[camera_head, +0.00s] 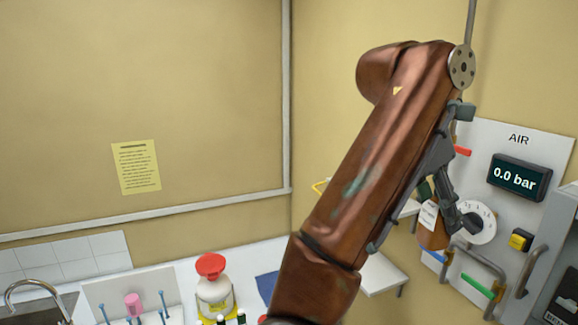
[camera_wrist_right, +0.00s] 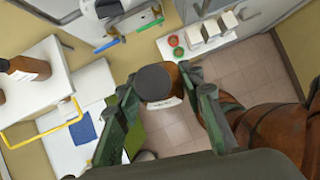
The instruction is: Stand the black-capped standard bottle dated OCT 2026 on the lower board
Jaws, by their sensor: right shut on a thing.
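My right gripper (camera_head: 446,203) is shut on a brown bottle (camera_head: 432,238) with a white label, in front of the wall panel in the head view. In the right wrist view the bottle's black cap (camera_wrist_right: 152,82) sits between the two fingers (camera_wrist_right: 166,95) of the gripper. The label's date is too small to read. The lower board (camera_head: 383,274) is a white shelf below the held bottle in the head view, and its visible top is bare. The upper board (camera_head: 408,208) is partly hidden behind my right arm. My left gripper is not in view.
The AIR panel (camera_head: 518,160) with display, dial and coloured handles stands close behind the bottle. In the right wrist view another brown bottle (camera_wrist_right: 28,68) stands on a white board with a yellow rail (camera_wrist_right: 40,132). A red-topped bottle (camera_head: 214,285) stands on the counter.

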